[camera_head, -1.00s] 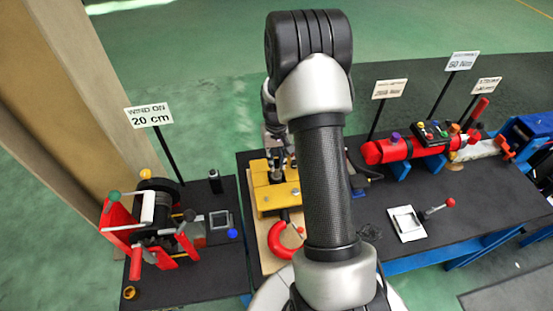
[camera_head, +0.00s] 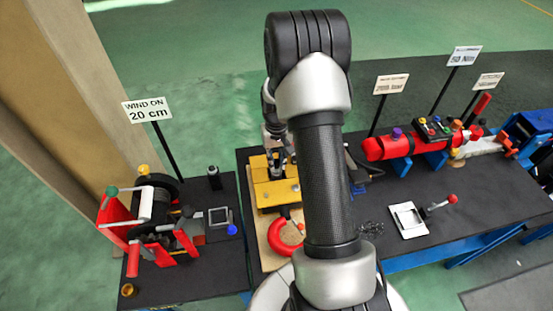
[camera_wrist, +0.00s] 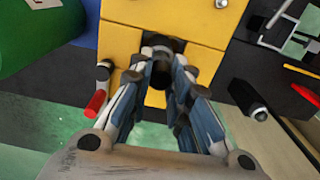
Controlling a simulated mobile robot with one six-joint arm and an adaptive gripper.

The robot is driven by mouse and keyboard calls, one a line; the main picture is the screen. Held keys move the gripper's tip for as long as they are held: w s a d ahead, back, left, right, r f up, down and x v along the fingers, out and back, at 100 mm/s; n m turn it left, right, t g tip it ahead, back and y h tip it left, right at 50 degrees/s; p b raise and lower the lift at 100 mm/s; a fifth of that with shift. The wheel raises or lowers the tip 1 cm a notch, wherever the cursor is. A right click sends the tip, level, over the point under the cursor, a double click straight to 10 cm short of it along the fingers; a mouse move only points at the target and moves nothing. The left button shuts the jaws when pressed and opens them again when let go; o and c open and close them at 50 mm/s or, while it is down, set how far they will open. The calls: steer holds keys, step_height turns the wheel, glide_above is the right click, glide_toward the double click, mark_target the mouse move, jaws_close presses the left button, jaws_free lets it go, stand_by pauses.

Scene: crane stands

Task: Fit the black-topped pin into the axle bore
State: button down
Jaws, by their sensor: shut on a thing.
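The yellow block (camera_head: 276,192) stands on the middle bench, and it fills the upper middle of the wrist view (camera_wrist: 205,35). My gripper (camera_wrist: 162,72) is over this block, with its blue-padded fingers closed in on a dark round piece. That piece looks like the black top of the pin (camera_wrist: 161,66). The pin's shank is hidden below it. A dark opening in the yellow face lies right by the fingertips; I cannot tell whether the pin is in the bore or just above it. In the head view my arm hides part of the block.
A red hook (camera_head: 287,236) lies in front of the block. A red winch (camera_head: 150,225) and a black cylinder (camera_head: 214,178) stand on the left bench. A red-handled piece (camera_wrist: 95,103) sticks out beside the block. A red tube (camera_head: 390,147) lies at the right.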

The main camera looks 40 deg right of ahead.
steer(key=shift+f+b, duration=0.8)
steer(key=shift+f, duration=0.4)
steer(key=c, duration=1.4)
jaws_free()
steer(key=shift+r+p, duration=1.75)
steer(key=shift+r, duration=0.85)
